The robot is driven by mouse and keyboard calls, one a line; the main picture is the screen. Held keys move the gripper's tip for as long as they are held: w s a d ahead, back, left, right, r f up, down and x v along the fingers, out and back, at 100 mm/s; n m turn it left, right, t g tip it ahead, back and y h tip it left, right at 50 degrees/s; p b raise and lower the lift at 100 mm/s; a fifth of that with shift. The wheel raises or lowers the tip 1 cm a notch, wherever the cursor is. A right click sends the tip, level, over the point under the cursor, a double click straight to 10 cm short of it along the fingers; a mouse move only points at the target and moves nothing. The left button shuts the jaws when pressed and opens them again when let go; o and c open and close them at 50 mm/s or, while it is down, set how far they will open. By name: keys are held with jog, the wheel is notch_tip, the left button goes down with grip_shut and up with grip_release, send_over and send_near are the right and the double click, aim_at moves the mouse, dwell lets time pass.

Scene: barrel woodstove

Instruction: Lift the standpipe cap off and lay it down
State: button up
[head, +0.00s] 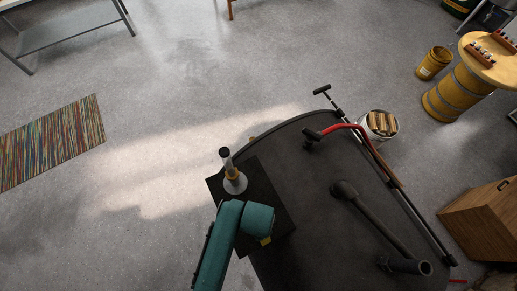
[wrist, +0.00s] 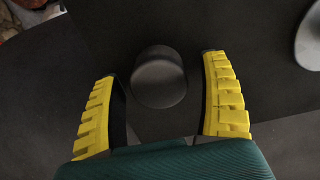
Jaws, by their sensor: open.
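In the wrist view a dark round piece with a smooth flat top, which looks like the standpipe cap (wrist: 158,82), stands on a dark plate (wrist: 120,25). My gripper (wrist: 160,68) is open, with one ribbed yellow finger on each side of the cap. Gaps show between the cap and both fingers; how far the fingers reach down beside it I cannot tell. In the head view the cap is hidden behind my teal arm, and only a bit of my yellow gripper (head: 265,240) shows over the black square plate (head: 272,190).
A grey upright post with a yellow band (head: 234,180) stands on the plate close to my arm. A white bucket (head: 379,128) stands beyond the rim.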

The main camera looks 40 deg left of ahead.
notch_tip(320, 180, up, 12)
dwell(0.4)
